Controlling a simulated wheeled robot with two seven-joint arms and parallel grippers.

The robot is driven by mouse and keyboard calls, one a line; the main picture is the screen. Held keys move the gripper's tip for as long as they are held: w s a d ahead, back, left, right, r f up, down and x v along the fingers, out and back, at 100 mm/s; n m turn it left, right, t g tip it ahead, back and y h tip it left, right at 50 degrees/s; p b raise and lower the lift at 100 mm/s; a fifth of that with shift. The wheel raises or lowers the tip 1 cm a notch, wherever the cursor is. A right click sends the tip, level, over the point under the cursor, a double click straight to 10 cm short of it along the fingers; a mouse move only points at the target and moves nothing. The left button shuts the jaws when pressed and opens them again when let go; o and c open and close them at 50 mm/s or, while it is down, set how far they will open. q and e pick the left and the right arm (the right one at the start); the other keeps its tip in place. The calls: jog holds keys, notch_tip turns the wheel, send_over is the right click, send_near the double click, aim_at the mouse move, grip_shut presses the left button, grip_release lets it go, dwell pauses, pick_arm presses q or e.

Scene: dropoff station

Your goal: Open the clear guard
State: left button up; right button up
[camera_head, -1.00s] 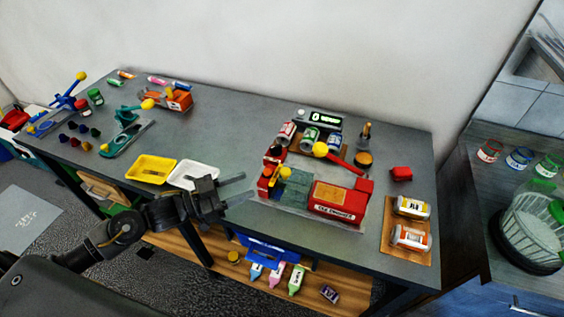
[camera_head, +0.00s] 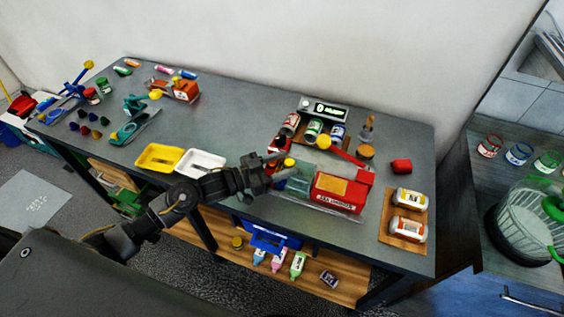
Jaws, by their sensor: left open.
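The clear guard (camera_head: 299,178) is a greenish see-through cover on the left part of the red machine (camera_head: 340,189), on the grey table. A yellow knob (camera_head: 290,162) shows at the guard's back left. My left gripper (camera_head: 281,173) is open, with its fingers at the left end of the machine beside the guard. It hides part of the machine's left end. I cannot tell whether the fingers touch the guard. My right gripper is not in view.
A red lever with a yellow ball (camera_head: 324,142) rises behind the guard. Several cans stand behind the machine, below a display box (camera_head: 325,110). A white tray (camera_head: 202,163) and a yellow tray (camera_head: 159,157) lie left of my gripper. Bare table lies behind the trays.

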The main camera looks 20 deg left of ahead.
pick_arm(q)
grip_shut()
jog(key=shift+d, duration=0.4)
jog(key=d, duration=0.3)
jog(key=d+p, duration=0.1)
jog(key=d, duration=0.6)
jog(key=shift+s+d, duration=0.15)
jog(key=shift+s, duration=0.2)
grip_release()
